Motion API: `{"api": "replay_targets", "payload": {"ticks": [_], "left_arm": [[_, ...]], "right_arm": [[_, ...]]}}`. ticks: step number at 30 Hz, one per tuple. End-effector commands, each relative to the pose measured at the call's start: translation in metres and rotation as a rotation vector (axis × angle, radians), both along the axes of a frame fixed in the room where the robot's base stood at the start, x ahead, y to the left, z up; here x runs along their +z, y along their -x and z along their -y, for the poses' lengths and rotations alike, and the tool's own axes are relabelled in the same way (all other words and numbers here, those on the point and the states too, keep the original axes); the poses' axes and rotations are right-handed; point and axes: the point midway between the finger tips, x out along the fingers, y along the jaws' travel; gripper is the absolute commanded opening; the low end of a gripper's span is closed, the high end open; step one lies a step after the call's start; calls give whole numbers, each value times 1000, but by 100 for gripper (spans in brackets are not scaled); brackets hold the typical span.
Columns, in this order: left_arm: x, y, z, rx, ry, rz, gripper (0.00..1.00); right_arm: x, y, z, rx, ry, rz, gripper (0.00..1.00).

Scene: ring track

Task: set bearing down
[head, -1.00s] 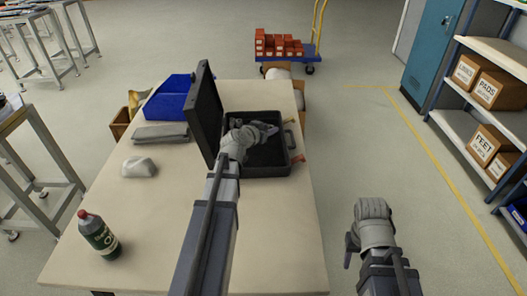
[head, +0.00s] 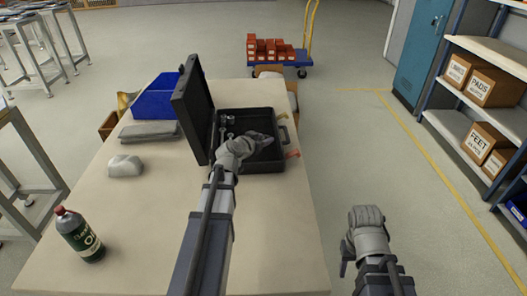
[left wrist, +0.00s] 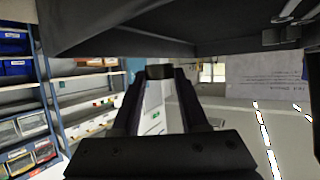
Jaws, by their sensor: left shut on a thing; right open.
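My left gripper (head: 262,141) is low over the open black case (head: 272,168) on the table. In the left wrist view its fingers (left wrist: 158,80) are shut on a small dark round thing (left wrist: 159,71), which looks like the bearing. In the head view the gripper hides that thing, and I cannot tell whether it touches the case. Metal tools (head: 227,124) lie in the case's far left part. My right gripper (head: 367,218) is open and seems empty, in the air right of the table.
The case's raised lid (head: 192,108) stands left of my left gripper. A blue bin (head: 158,98), a grey folded cloth (head: 149,131), a pale lump (head: 125,166) and a bottle (head: 80,235) are on the table (head: 130,240). The near middle is clear.

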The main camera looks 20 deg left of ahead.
Motion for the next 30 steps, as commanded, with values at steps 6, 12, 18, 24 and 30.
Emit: {"api": "replay_targets", "payload": {"ticks": [6,12,18,24,30], "left_arm": [[-21,0,0,0,0,0,0],[-39,0,0,0,0,0,0],[-36,0,0,0,0,0,0],[-41,0,0,0,0,0,0],[-47,0,0,0,0,0,0]], "right_arm": [[-21,0,0,0,0,0,50],[-39,0,0,0,0,0,50],[-36,0,0,0,0,0,50],[-41,0,0,0,0,0,50],[-47,0,0,0,0,0,50]]}}
